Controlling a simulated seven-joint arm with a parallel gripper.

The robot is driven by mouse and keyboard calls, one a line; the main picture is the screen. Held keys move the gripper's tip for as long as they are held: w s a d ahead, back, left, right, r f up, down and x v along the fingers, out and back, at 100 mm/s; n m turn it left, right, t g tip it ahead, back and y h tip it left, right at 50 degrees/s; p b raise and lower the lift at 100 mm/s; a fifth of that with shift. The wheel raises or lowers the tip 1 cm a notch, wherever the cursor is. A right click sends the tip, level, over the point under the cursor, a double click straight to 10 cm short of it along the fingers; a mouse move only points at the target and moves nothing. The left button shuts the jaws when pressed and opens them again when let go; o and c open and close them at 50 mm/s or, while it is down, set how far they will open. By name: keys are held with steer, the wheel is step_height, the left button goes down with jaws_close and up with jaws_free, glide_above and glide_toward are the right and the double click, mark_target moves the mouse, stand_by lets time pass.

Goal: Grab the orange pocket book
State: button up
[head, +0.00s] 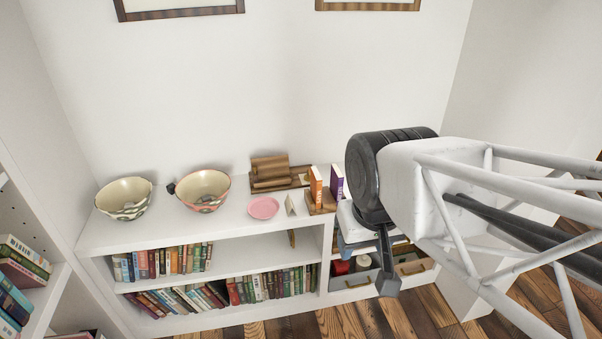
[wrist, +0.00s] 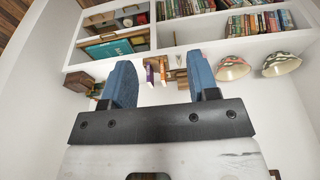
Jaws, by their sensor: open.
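The orange pocket book (head: 315,186) stands upright on a small wooden block on the white shelf top, left of a purple book (head: 336,184). In the wrist view, which is turned upside down, the orange book (wrist: 163,77) appears small and distant between my fingers, beside the purple book (wrist: 150,74). My gripper (wrist: 161,66) is open, its blue-grey fingers wide apart and empty. In the head view my arm comes in from the right, and its dark end is right of the books; the fingers are not clear there.
On the shelf top are two bowls (head: 203,189) (head: 124,198), a pink plate (head: 263,208), a small pale card-like item (head: 291,204) and wooden pieces (head: 270,172) near the wall. Rows of books fill the shelves below. Drawers (head: 413,268) are at the lower right.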

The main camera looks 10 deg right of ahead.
steer(key=shift+w, duration=0.1)
steer(key=t, duration=1.1)
glide_above(318, 188)
steer(key=s+a, duration=0.2)
steer(key=s, duration=0.7)
step_height(318, 188, down, 20)
steer(key=w+f+t, duration=0.1)
steer(key=f, duration=0.2)
steer(key=w+d+f+t, duration=0.1)
steer(key=w+f, duration=0.1)
steer(key=f, duration=0.2)
steer(key=w+d+f+t, duration=0.1)
steer(key=f+t, duration=0.1)
steer(key=f, duration=0.1)
steer(key=shift+w+f, duration=0.3)
steer(key=shift+w, duration=0.05)
steer(key=shift+f, duration=0.35)
steer(key=shift+w, duration=0.15)
steer(key=shift+w, duration=1.2)
steer(key=shift+w, duration=0.1)
